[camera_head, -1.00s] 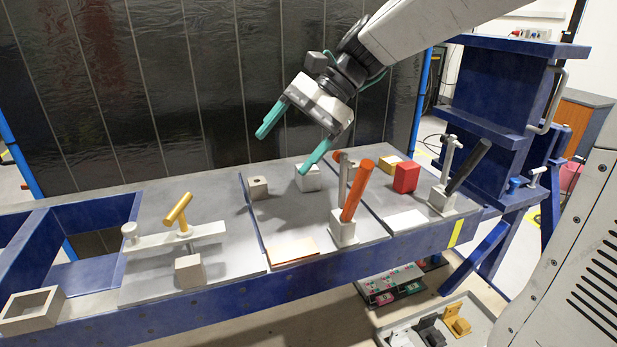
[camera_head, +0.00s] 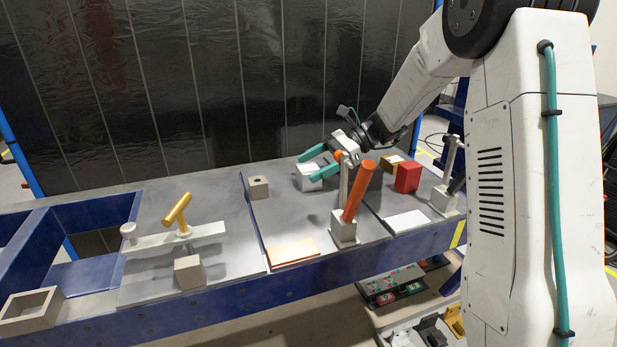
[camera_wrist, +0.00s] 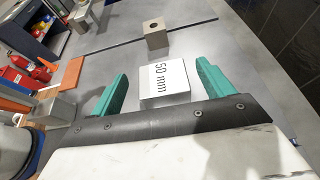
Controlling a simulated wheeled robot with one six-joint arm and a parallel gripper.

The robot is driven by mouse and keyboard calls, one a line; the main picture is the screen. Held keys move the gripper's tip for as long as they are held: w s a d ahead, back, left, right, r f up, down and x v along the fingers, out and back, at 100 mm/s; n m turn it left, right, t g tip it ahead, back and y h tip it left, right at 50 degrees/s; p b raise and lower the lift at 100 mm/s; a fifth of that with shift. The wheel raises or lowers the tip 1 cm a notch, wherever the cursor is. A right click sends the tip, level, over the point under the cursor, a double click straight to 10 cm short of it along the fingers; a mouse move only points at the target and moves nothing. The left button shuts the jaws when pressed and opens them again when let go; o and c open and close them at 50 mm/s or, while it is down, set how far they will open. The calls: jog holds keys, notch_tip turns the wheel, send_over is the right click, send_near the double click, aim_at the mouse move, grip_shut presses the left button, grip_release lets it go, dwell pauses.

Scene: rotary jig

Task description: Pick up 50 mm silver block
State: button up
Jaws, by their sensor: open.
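The 50 mm silver block (camera_head: 307,182) sits on the grey bench top in the middle of the head view. My gripper (camera_head: 310,163) has teal fingers and is low at the block. In the wrist view its two fingers (camera_wrist: 158,85) are spread, one to each side of the block. The jaws are open. I cannot tell whether either finger touches the block.
A smaller block with a hole (camera_head: 258,187) stands to the left. An orange-handled clamp (camera_head: 352,200) stands close in front and to the right. A red block (camera_head: 407,177) is farther right. An orange plate (camera_head: 291,251) lies near the front edge. A dark wall is behind.

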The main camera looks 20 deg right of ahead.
aim_at(306, 168)
jog(key=x, duration=0.4)
jog(key=shift+w, duration=0.15)
jog(key=c, duration=1.3)
jog(key=shift+c, duration=0.2)
